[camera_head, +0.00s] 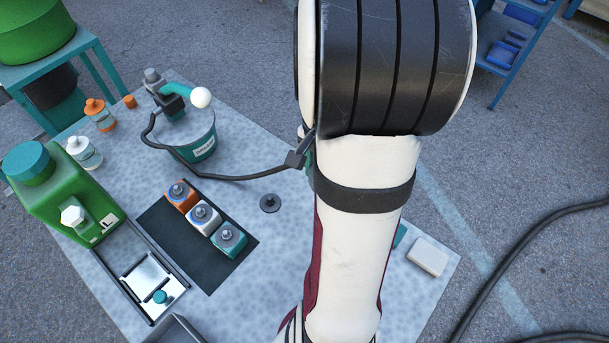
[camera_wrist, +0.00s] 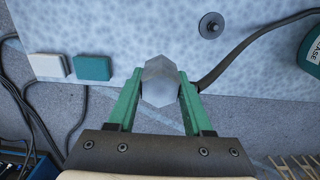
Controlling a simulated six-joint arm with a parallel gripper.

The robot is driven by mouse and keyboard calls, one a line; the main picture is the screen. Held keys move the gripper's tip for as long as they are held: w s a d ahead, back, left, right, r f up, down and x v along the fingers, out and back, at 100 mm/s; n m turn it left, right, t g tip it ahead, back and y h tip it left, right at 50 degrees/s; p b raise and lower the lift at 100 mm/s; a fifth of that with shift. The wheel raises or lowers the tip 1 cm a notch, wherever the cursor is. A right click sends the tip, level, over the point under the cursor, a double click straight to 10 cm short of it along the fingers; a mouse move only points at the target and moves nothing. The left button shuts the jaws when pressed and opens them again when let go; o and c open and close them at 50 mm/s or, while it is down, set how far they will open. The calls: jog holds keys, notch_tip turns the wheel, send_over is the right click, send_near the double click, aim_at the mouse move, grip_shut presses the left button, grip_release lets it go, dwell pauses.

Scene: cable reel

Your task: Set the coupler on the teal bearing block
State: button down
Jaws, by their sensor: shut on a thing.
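My gripper (camera_wrist: 160,92) is shut on a grey, six-sided coupler (camera_wrist: 161,80) in the wrist view, with one green finger on each side. The coupler is above the table's edge there. In the head view my arm hides the coupler and most of my gripper. The teal bearing block (camera_head: 228,240) sits at the near right end of a row on a dark mat, with a metal stud on top. A white bearing block (camera_head: 203,216) and an orange bearing block (camera_head: 181,195) stand beside it. My gripper is apart from these blocks, to their right.
A black cable (camera_head: 235,178) runs from a teal tub (camera_head: 192,140) towards my gripper; its join is hidden. A black disc (camera_head: 270,203) lies on the table. A green canister (camera_head: 62,190) and a tray (camera_head: 110,262) stand left. A white box (camera_head: 428,257) lies right.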

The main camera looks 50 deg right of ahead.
jog(key=shift+r, duration=1.95)
jog(key=w+a+f+n, duration=0.1)
jog(key=w+a+n, duration=0.2)
jog(key=w+a, duration=0.45)
jog(key=n, duration=0.4)
send_near(225, 232)
jog(key=shift+f, duration=3.7)
jog(key=shift+c, duration=1.1)
grip_release()
